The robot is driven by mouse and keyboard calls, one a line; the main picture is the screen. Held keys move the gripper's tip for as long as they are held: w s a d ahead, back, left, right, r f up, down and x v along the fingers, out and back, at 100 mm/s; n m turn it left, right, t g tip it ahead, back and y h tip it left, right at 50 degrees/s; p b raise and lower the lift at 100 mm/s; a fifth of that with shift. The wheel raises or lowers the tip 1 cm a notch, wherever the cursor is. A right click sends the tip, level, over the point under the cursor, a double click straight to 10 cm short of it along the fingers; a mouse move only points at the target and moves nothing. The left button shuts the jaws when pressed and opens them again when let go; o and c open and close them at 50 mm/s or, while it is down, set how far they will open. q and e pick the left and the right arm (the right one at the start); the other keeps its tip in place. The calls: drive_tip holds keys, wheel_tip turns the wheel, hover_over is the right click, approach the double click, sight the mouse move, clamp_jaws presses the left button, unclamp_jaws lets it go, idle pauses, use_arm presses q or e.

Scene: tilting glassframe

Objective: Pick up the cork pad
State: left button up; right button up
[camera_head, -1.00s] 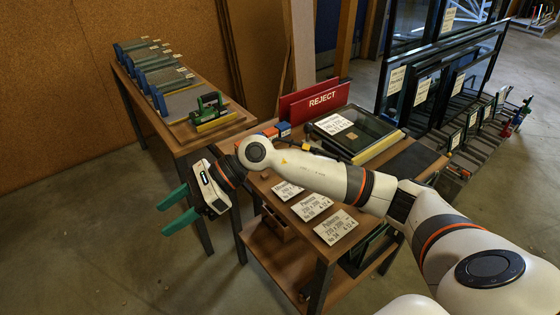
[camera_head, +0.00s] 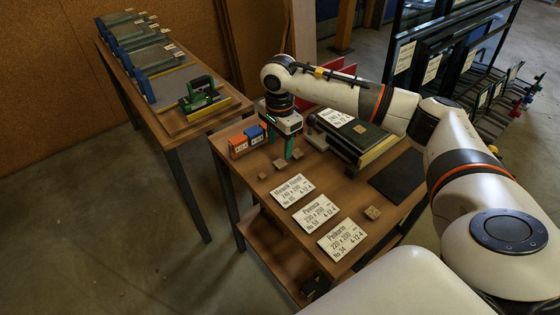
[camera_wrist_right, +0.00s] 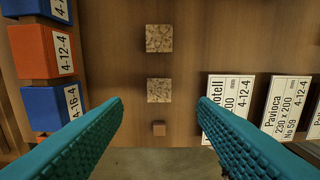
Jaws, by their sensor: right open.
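Several small speckled cork pads lie on the wooden table. In the head view one cork pad (camera_head: 280,164) lies just in front of my right gripper (camera_head: 281,142), with a smaller one (camera_head: 262,176) to its left. Another cork pad (camera_head: 372,212) lies by the front label cards. The gripper is open, above the table, and holds nothing. My left gripper is out of view.
Orange and blue tagged blocks (camera_head: 240,144) stand left of my right gripper. White label cards (camera_head: 302,190) lie to its right. A dark framed panel (camera_head: 345,140) lies behind. A side table (camera_head: 222,119) holds a green-handled tool (camera_head: 203,92).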

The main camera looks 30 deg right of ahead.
sight(279, 164)
drive_tip(key=shift+f, duration=0.65)
drive_tip(key=f, duration=0.1)
drive_tip(key=f+p, duration=0.1)
drive_tip(key=f, duration=0.1)
drive_tip(key=shift+a+f, duration=0.2)
drive_tip(key=shift+f, duration=0.35)
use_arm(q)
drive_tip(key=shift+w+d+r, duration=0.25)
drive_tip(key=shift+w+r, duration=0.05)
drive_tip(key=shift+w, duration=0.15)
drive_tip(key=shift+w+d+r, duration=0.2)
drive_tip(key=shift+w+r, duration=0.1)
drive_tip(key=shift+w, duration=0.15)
use_arm(e)
drive_tip(key=shift+f, duration=0.1)
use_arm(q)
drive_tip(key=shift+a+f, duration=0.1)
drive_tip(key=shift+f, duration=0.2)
use_arm(e)
drive_tip(key=shift+f, duration=0.2)
drive_tip(key=c, duration=1.1)
